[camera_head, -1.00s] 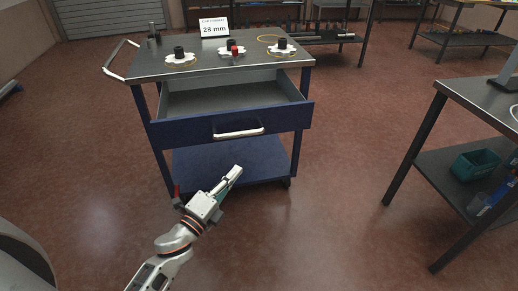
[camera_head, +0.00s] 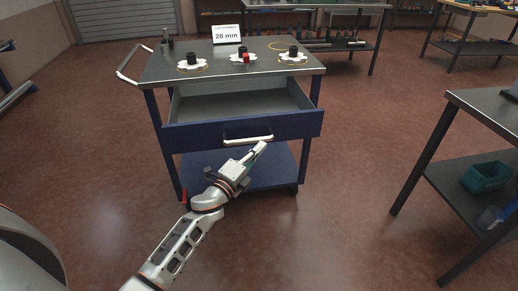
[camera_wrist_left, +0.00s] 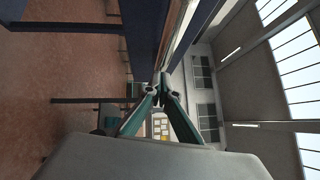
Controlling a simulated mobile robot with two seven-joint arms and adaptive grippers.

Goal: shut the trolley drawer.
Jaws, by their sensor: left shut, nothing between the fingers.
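The trolley (camera_head: 225,66) has a grey top and blue legs. Its drawer (camera_head: 291,127) is pulled out toward me and looks empty; its front is blue with a pale bar handle (camera_head: 248,140). My left gripper (camera_head: 262,146) is shut and empty, its fingertips just below the handle at the drawer front. I cannot tell whether they touch it. In the left wrist view the closed fingertips (camera_wrist_left: 162,80) point along the blue drawer front (camera_wrist_left: 143,35). My right gripper is not in view.
On the trolley top are white flanged parts with black knobs (camera_head: 193,63), a red knob and a "28 mm" sign (camera_head: 227,34). A side handle (camera_head: 130,62) sticks out left. A dark table (camera_head: 487,108) with a teal bin (camera_head: 486,177) stands right. The floor between is clear.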

